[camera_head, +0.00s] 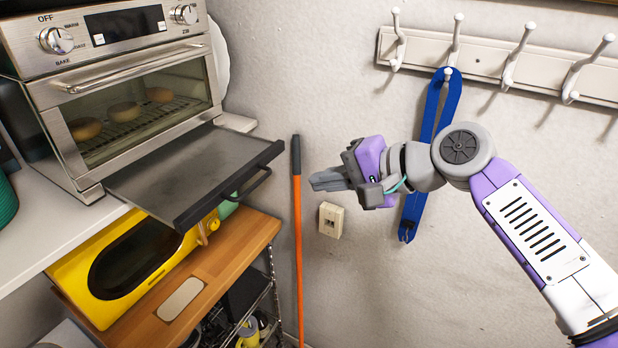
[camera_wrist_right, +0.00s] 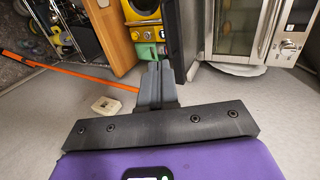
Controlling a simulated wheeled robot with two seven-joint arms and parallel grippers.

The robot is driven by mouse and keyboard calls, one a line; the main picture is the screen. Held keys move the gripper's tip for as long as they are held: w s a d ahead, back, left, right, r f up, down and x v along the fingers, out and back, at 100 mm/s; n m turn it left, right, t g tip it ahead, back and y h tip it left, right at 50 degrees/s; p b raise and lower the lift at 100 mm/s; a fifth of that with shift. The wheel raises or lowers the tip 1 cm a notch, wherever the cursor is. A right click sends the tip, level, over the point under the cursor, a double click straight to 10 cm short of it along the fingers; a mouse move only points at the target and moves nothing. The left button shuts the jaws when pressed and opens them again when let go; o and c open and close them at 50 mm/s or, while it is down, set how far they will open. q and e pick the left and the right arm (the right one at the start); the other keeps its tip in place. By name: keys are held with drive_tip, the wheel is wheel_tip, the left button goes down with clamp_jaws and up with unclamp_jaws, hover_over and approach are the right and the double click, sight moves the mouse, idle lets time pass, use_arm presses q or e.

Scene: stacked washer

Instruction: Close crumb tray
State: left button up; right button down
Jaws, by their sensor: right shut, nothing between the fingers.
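The crumb tray (camera_head: 195,170) is a flat dark grey tray with a black front and a handle (camera_head: 250,190). It is pulled out below the glass door of the steel toaster oven (camera_head: 130,85) and juts out past the shelf. My right gripper (camera_head: 314,181) is shut and empty, to the right of the tray and apart from it, with its fingers pointing left. In the right wrist view its closed fingers (camera_wrist_right: 156,82) point toward the dark front edge of the tray (camera_wrist_right: 180,45). My left gripper is not in view.
A yellow appliance (camera_head: 130,260) stands on a wooden cart top (camera_head: 195,280) below the tray. An orange pole (camera_head: 297,230) leans on the wall. A hook rack (camera_head: 490,62) with a blue strap (camera_head: 432,110) hangs behind my right arm. Free space lies between gripper and tray.

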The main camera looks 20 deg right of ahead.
drive_tip(key=r+x, duration=0.1)
drive_tip(key=x, duration=1.1)
drive_tip(key=shift+w+a, duration=0.15)
drive_tip(key=shift+w, duration=0.2)
